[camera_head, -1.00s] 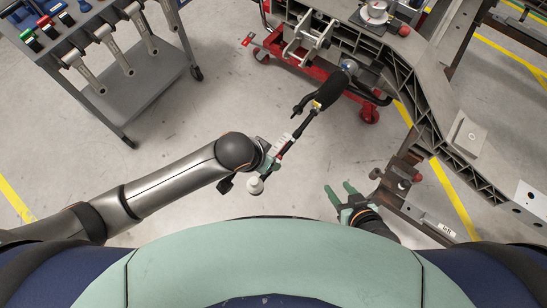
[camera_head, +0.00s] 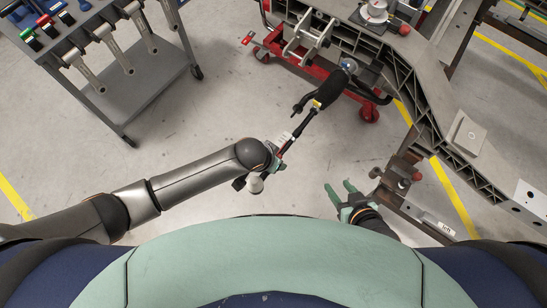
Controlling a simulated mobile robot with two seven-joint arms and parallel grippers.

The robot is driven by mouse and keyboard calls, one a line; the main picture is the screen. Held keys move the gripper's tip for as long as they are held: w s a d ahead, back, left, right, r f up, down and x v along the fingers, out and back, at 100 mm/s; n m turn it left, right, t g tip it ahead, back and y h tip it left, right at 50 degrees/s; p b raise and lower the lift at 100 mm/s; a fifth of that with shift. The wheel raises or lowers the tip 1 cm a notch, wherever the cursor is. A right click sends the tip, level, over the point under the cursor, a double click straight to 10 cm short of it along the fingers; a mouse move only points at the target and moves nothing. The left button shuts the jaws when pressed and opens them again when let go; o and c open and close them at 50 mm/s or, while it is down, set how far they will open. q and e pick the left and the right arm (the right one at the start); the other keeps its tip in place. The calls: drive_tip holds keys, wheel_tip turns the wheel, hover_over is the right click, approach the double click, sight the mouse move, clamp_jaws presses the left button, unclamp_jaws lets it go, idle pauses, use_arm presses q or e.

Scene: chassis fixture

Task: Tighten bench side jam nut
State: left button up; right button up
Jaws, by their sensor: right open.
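A black rod (camera_head: 303,122) with a thick black sleeve (camera_head: 328,90) slants down and left from the fixture's edge. It narrows toward its lower end, where a pale label and a red band show. My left gripper (camera_head: 274,158) is at that lower end, mostly hidden behind its own wrist. I cannot tell whether its fingers are closed on the rod. A pale rounded piece (camera_head: 254,184) shows just below the wrist. The jam nut is too small to make out. My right gripper (camera_head: 342,194) is open and empty, apart from the rod, at lower right.
The grey chassis fixture (camera_head: 432,95) fills the upper right, with a red wheeled base (camera_head: 369,114) beneath. A clamp block with a red knob (camera_head: 397,181) stands close right of my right gripper. A grey tool cart (camera_head: 150,92) with hanging wrenches is upper left. Floor between is clear.

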use_arm(q)
clamp_jaws()
idle(0.3)
